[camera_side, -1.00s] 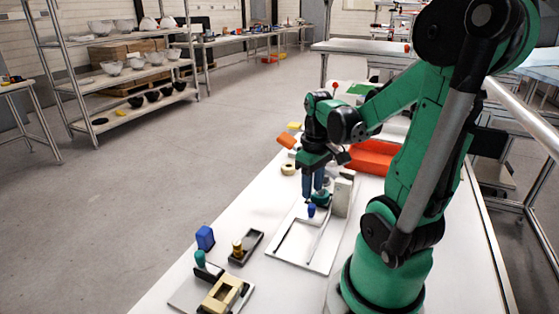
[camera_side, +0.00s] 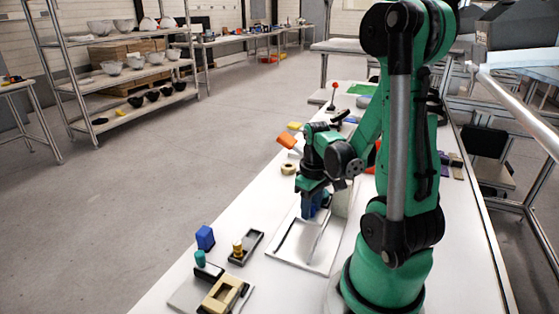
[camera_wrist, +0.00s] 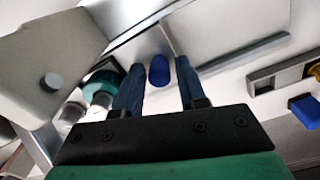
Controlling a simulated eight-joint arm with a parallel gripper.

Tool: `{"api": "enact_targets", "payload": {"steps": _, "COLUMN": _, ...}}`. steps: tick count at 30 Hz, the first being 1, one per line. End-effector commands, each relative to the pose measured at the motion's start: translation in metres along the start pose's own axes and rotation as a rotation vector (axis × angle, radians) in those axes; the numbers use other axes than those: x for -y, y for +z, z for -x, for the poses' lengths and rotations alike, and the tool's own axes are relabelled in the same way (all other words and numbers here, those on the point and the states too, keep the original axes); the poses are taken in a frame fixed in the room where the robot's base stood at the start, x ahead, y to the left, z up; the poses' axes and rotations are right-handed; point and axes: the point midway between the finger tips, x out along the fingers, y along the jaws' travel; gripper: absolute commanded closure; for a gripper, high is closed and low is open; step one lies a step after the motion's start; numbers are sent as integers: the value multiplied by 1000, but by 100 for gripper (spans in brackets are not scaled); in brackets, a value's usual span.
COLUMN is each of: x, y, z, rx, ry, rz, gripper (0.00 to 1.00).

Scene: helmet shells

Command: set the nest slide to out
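A white plate (camera_side: 283,248) with a raised frame and a long rail lies on the bench below my gripper. A small blue knob (camera_wrist: 159,70), probably the nest slide's handle, stands near the rail in the wrist view. My gripper's blue fingers (camera_side: 313,205) point down at the plate's far end. In the wrist view my gripper (camera_wrist: 158,82) is open, with one finger on each side of the knob and gaps between. The knob is hidden behind the fingers in the side view. Whether the slide is in or out is unclear.
A pale upright block (camera_wrist: 52,60) stands close beside my gripper, with a teal-and-grey part (camera_wrist: 100,88) near it. A dark tray with a yellow knob (camera_side: 238,248), a blue block (camera_side: 205,238) and a tan fixture (camera_side: 224,294) sit nearer the camera. Open bench lies between.

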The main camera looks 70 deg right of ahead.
Motion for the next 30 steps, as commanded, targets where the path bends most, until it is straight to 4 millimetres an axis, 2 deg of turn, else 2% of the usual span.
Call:
{"api": "enact_targets", "payload": {"steps": 1, "x": 0, "y": 0, "z": 0, "rx": 0, "ry": 0, "rz": 0, "gripper": 67}}
{"api": "enact_targets", "payload": {"steps": 4, "x": 0, "y": 0, "z": 0, "rx": 0, "ry": 0, "rz": 0, "gripper": 96}}
{"api": "enact_targets", "payload": {"steps": 5, "x": 0, "y": 0, "z": 0, "rx": 0, "ry": 0, "rz": 0, "gripper": 100}}
{"api": "enact_targets", "payload": {"steps": 30, "x": 0, "y": 0, "z": 0, "rx": 0, "ry": 0, "rz": 0, "gripper": 100}}
